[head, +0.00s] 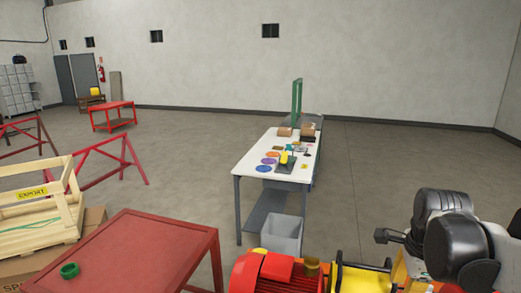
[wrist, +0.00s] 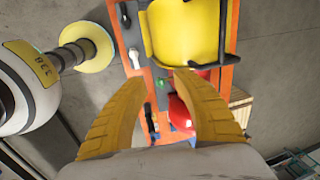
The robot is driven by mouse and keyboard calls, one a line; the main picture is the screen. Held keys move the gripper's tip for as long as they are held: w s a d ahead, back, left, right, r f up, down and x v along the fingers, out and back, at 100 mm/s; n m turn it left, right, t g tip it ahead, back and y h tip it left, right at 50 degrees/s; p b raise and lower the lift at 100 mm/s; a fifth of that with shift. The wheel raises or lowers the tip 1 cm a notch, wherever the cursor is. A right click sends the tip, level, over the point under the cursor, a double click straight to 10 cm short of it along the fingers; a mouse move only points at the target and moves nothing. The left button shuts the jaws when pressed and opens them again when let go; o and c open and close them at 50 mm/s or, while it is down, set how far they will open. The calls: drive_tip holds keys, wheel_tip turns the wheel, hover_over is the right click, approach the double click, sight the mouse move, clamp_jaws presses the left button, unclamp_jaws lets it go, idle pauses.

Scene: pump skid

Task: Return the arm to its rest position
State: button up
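My gripper (wrist: 160,78) shows in the wrist view with its two yellow ribbed fingers spread apart. Nothing is between the fingers. Beyond them lies the orange skid frame (wrist: 232,30) with a yellow guard (wrist: 185,35) and a red part (wrist: 198,88), apart from the fingers as far as I can tell. In the head view, dark rounded links of my arm (head: 455,245) show at the lower right. I cannot make out the gripper's fingers there.
The red motor (head: 275,273) and yellow guard (head: 360,279) stand at the head view's bottom edge. A red table (head: 140,250) is left, a white workbench (head: 249,165) beyond. A white rounded body (wrist: 25,90) lies left in the wrist view. Floor (head: 400,165) right of the bench is clear.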

drive_tip(key=s+a+f+n+t+b, duration=0.2)
drive_tip(key=s+a+f+n+b, duration=0.2)
drive_tip(key=f+n+b, duration=0.6)
drive_tip(key=s+a+f+n+t+b, duration=0.2)
drive_tip(key=a+f+n+b, duration=0.6)
drive_tip(key=f+b, duration=0.5)
drive_tip(key=s+n, duration=0.1)
drive_tip(key=n, duration=0.1)
drive_tip(key=shift+s+a+n+t+y+b, duration=0.3)
drive_tip(key=shift+s+n+t+b, duration=0.05)
drive_tip(key=shift+n+t, duration=0.05)
drive_tip(key=shift+o, duration=0.2)
